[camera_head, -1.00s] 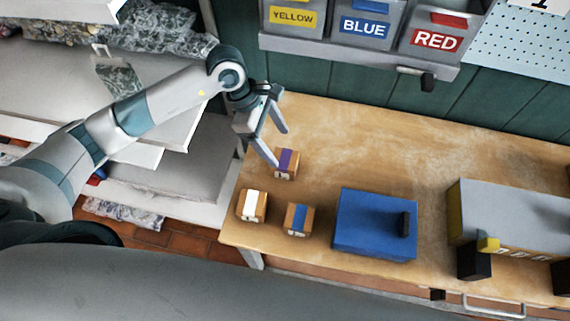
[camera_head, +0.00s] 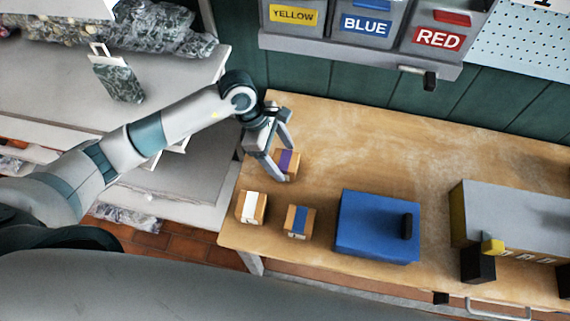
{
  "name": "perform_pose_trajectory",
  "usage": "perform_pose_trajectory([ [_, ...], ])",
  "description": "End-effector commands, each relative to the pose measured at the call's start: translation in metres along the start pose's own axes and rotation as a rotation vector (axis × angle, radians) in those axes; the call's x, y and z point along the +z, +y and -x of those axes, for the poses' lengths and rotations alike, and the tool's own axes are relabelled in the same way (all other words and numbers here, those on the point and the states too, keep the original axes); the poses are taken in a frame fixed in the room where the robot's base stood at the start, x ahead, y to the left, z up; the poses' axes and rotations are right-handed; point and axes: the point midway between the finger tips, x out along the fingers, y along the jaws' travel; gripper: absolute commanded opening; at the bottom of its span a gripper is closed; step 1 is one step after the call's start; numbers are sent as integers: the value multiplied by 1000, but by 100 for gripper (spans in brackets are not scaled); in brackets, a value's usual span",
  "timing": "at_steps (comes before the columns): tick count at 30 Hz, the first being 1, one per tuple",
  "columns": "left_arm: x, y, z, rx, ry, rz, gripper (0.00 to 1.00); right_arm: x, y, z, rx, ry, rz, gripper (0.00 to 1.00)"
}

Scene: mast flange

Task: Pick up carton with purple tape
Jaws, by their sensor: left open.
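The carton with purple tape (camera_head: 289,160) stands on the wooden table near its left end. My left gripper (camera_head: 288,164) is open, its two fingers reaching down at the carton. One finger covers the carton's left side, and the other is at its far side. I cannot tell whether the fingers touch it. My right gripper is not in view.
A carton with white tape (camera_head: 251,207) and a carton with blue tape (camera_head: 299,221) stand nearer the front edge. A blue box (camera_head: 376,225) with a black handle is to their right. Labelled bins (camera_head: 366,22) hang above the back. The table's (camera_head: 400,140) back middle is clear.

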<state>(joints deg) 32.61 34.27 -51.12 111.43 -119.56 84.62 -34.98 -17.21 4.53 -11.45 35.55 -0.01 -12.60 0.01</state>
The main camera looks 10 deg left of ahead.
Motion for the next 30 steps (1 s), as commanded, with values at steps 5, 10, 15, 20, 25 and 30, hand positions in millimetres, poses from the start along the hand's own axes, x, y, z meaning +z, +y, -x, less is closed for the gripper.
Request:
perform_pose_trajectory([
  [5, 0, 0, -20, -1, -1, 1, 72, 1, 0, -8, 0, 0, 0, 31],
  [10, 0, 0, -22, 0, 0, 0, 72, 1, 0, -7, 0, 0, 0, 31],
  [15, 0, 0, -22, 0, 0, 0, 72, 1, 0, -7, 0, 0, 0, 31],
  [20, 0, 0, -22, 0, 0, 0, 72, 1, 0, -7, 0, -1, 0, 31],
  [25, 0, 0, -22, 0, 0, 0, 41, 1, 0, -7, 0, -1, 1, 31],
  [30, 0, 0, -22, 1, -1, 0, 20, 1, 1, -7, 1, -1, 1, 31],
])
